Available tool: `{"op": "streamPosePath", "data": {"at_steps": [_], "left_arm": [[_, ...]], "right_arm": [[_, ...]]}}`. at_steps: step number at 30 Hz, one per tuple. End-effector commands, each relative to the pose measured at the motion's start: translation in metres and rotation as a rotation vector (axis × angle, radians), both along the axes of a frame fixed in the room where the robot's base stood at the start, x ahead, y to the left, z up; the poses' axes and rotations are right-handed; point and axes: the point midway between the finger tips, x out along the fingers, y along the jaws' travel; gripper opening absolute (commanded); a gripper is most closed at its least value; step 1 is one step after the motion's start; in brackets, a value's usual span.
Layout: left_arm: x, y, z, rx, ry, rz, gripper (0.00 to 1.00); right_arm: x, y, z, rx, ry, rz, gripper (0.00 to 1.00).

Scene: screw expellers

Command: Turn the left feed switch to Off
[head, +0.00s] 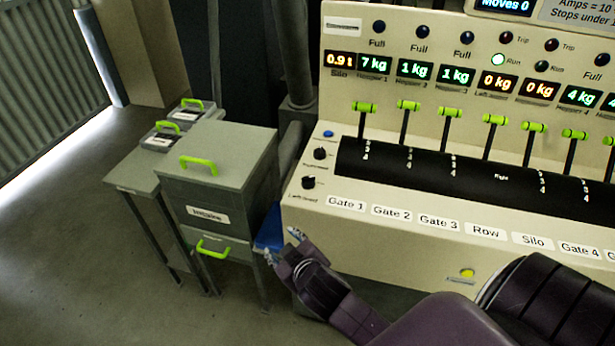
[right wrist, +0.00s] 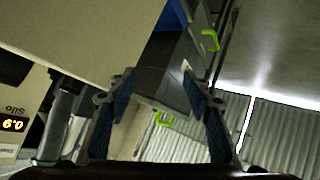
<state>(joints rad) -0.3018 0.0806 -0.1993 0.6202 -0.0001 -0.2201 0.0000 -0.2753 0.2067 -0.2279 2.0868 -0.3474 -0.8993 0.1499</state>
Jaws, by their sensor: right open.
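The left feed switch (head: 308,182) is a small black knob at the lower left of the cream control panel (head: 400,215), with a "Left-feed" label below it. I cannot read which way its pointer faces. A similar black knob (head: 320,153) sits just above it. My right gripper (head: 282,245) is below and slightly left of the switch, apart from it, at the panel's lower left corner. It is open and empty; its blue-padded fingers also show spread in the right wrist view (right wrist: 157,82). The switch is not visible there. My left gripper is not in view.
Green-handled gate levers (head: 404,120) line the panel to the right of the knobs. A blue object (head: 270,232) sits between cabinet and panel. The floor at left is clear.

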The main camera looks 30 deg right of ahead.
Motion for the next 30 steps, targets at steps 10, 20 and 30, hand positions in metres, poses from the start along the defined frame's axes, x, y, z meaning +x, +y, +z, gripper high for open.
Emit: {"op": "streamPosePath", "data": {"at_steps": [10, 20, 30], "left_arm": [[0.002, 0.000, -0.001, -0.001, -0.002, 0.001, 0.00], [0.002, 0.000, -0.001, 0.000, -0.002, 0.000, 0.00], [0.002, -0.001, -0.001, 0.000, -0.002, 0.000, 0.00]], "right_arm": [[0.130, 0.087, 0.232, -0.311, -0.800, 0.416, 0.46], [0.136, 0.201, 0.261, -0.649, -1.049, 1.080, 0.46], [0.147, 0.162, 0.156, -0.972, -0.637, 1.755, 0.46]]}}
